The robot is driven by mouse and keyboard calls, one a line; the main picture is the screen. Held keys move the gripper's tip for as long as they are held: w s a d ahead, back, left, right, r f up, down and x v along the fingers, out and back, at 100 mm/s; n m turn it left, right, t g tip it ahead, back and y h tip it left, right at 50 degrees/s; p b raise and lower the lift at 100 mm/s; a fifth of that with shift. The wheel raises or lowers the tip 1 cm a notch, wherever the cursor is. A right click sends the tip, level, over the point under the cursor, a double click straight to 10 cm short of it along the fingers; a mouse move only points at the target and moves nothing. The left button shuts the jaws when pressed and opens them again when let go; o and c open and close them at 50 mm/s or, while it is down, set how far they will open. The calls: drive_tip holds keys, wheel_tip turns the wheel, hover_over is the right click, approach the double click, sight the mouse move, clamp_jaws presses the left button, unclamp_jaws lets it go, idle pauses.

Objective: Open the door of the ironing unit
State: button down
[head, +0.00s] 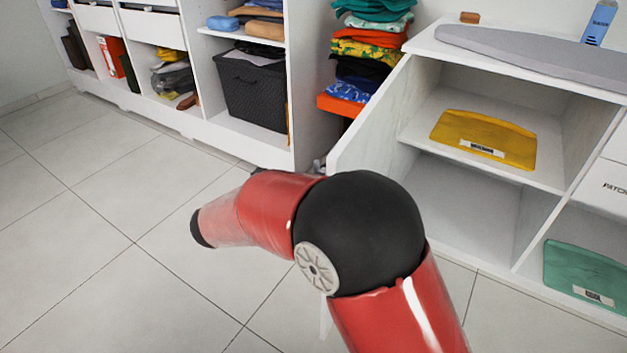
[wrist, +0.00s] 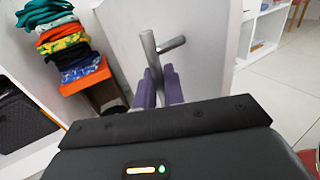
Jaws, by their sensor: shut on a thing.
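The ironing unit (head: 505,52) stands at the right in the head view. Its white door (head: 368,112) stands open, swung out to the left, and the shelves inside show. In the wrist view the door (wrist: 205,35) fills the upper middle, with a grey metal bar handle (wrist: 150,52) on it. My gripper (wrist: 160,84) has its two purple fingers closed around the handle's lower part.
An ironing board (head: 530,55) lies on the unit's top beside a blue bottle (head: 600,22). A yellow folded cloth (head: 485,138) is on the inner shelf. A stack of folded clothes (head: 368,48) and a dark basket (head: 250,88) stand left of the door. Tiled floor at the left is clear.

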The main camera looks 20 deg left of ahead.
drive_tip(key=shift+w+a, duration=0.1)
drive_tip(key=shift+w, duration=0.05)
drive_tip(key=shift+r, duration=0.1)
drive_tip(key=c, duration=1.7)
unclamp_jaws()
drive_tip(key=shift+w, duration=0.1)
drive_tip(key=v, duration=0.7)
drive_tip(key=shift+s+a, duration=0.25)
drive_tip(key=shift+s, duration=0.1)
